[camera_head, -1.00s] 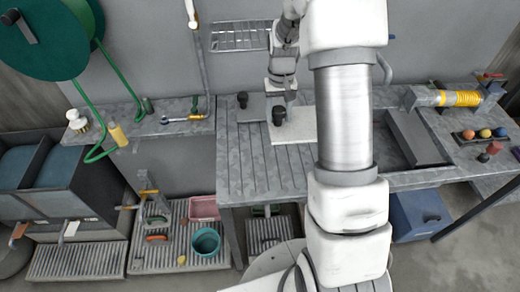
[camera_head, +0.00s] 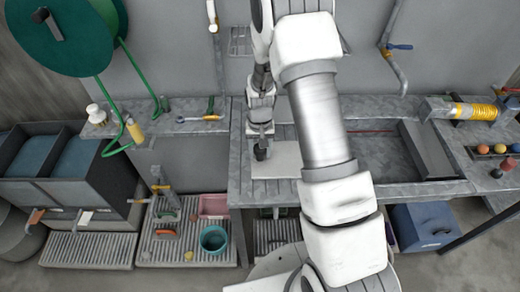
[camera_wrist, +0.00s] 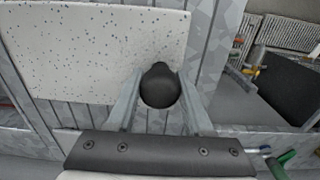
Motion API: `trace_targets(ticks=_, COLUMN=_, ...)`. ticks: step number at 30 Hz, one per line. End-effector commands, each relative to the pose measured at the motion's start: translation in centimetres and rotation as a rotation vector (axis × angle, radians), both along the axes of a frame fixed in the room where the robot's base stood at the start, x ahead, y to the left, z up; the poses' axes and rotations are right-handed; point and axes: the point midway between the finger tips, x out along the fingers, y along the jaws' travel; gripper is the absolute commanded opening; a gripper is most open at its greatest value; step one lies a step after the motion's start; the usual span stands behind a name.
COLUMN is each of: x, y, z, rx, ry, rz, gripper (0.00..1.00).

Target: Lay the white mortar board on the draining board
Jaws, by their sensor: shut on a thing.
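The white mortar board (camera_head: 287,158) is flat and pale over the grooved draining board (camera_head: 268,188), partly behind my arm. In the wrist view the mortar board (camera_wrist: 85,45) is white with dark specks and fills the upper left. Its round black knob (camera_wrist: 159,88) is between my two fingers, and my gripper (camera_wrist: 160,77) is shut on it. In the head view my gripper (camera_head: 260,143) is above the board's left part, with the knob below it. Grooves of the draining board show beside and below the board. I cannot tell whether the board touches it.
A sink (camera_head: 425,150) is to the right of the draining board. A shelf with a green-handled tool (camera_head: 209,106) is to the left. A wire rack (camera_head: 240,42) hangs on the wall behind. Pink and teal tubs (camera_head: 213,239) stand low on the left.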

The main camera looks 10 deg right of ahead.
Motion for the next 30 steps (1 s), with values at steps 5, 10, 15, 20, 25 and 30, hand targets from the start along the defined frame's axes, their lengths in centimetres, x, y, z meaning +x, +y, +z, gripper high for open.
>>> trace_targets(ticks=5, x=0.1, y=0.0, z=0.0, rx=0.000, ry=-0.002, rz=0.000, gripper=0.00)
trace_targets(ticks=10, x=0.0, y=0.0, z=-0.1, rx=0.000, ry=-0.001, rz=0.000, gripper=0.59)
trace_targets(ticks=15, x=0.0, y=0.0, z=-0.1, rx=0.000, ry=-0.001, rz=0.000, gripper=0.81)
trace_targets(ticks=20, x=0.0, y=0.0, z=-0.1, rx=0.000, ry=-0.001, rz=0.000, gripper=0.81)
trace_targets(ticks=25, x=0.1, y=0.0, z=0.2, rx=0.000, ry=-0.002, rz=0.000, gripper=0.81)
trace_targets(ticks=30, x=0.2, y=0.0, z=2.2, rx=0.000, ry=-0.006, rz=0.000, gripper=0.81)
